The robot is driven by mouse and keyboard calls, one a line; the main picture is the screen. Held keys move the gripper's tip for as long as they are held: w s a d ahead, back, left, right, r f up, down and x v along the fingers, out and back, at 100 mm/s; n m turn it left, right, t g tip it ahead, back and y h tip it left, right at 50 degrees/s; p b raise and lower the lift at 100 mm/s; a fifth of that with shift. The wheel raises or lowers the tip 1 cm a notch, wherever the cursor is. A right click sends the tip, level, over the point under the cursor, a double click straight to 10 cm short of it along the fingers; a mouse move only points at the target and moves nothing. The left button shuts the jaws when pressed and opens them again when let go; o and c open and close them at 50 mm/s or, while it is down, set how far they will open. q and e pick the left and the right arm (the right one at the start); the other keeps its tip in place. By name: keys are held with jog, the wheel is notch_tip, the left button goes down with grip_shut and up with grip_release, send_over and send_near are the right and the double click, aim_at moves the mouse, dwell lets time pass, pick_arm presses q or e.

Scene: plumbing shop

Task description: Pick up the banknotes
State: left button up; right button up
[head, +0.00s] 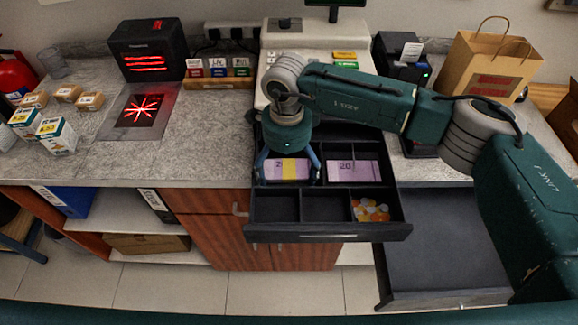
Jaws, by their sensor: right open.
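A bundle of purple banknotes with a yellow band (288,170) lies in the back left compartment of the open cash drawer (325,236). A second purple bundle marked 20 (354,171) lies in the compartment to its right. My right gripper (288,178) points down over the left bundle. Its blue fingers are open, one on each side of that bundle. I cannot tell whether they touch it. The gripper body covers the bundle's far part. My left gripper is not in view.
Several coins (370,210) lie in the front right compartment; the front left one is empty. The cash register (315,40) stands behind the drawer. A paper bag (485,65) stands at the right, a scanner (147,50) and small boxes (57,135) at the left.

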jog(key=shift+c, duration=1.3)
jog(key=c, duration=1)
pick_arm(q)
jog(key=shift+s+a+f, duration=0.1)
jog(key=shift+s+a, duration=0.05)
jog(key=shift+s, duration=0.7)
